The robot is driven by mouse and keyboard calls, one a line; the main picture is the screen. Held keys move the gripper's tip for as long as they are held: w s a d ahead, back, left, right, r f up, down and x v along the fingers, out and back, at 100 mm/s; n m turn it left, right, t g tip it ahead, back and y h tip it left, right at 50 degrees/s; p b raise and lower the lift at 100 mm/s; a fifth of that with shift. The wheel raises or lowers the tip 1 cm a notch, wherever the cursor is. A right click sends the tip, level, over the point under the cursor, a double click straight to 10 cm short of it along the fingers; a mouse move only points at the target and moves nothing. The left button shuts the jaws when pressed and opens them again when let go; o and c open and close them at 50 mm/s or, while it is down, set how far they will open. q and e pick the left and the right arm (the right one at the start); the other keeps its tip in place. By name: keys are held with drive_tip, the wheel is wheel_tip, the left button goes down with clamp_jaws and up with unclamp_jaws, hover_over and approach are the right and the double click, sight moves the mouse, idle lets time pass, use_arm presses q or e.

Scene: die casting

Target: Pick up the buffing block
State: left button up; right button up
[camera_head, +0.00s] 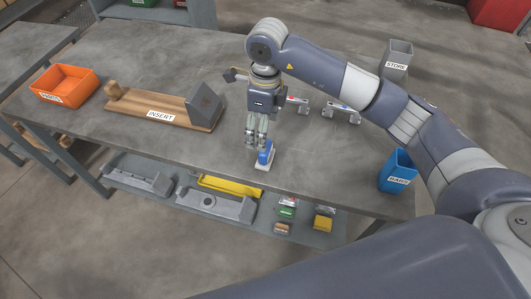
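A small block with a blue top and a pale base, which looks like the buffing block (266,154), stands near the front edge of the grey table (190,55). My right gripper (257,145) points down just above and beside it, with its fingers close to the blue top. The fingers are too small to tell whether they touch the block or how far they are apart. My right arm comes in from the right and arches over the table. My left gripper is not in view.
An orange bin (65,84), a wooden INSERT board with a grey wedge (205,104), a grey STORE bin (398,53) and a blue bin (397,168) stand on the table. Two small labelled parts lie behind the gripper. A lower shelf (150,192) holds grey, yellow and green items.

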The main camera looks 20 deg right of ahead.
sight(265, 153)
drive_tip(key=shift+h, duration=0.3)
drive_tip(key=f, duration=0.2)
drive_tip(key=d+f+p, duration=0.1)
drive_tip(key=f, duration=0.1)
drive_tip(key=shift+w+d+f, duration=0.1)
drive_tip(key=shift+d+f, duration=0.05)
drive_tip(key=shift+f, duration=0.2)
drive_tip(key=f+p, duration=0.1)
drive_tip(key=f, duration=0.1)
drive_tip(key=f+p, duration=0.1)
drive_tip(key=f, duration=0.1)
drive_tip(key=shift+a+f, duration=0.2)
drive_tip(key=shift+f, duration=0.7)
drive_tip(key=c, duration=1.2)
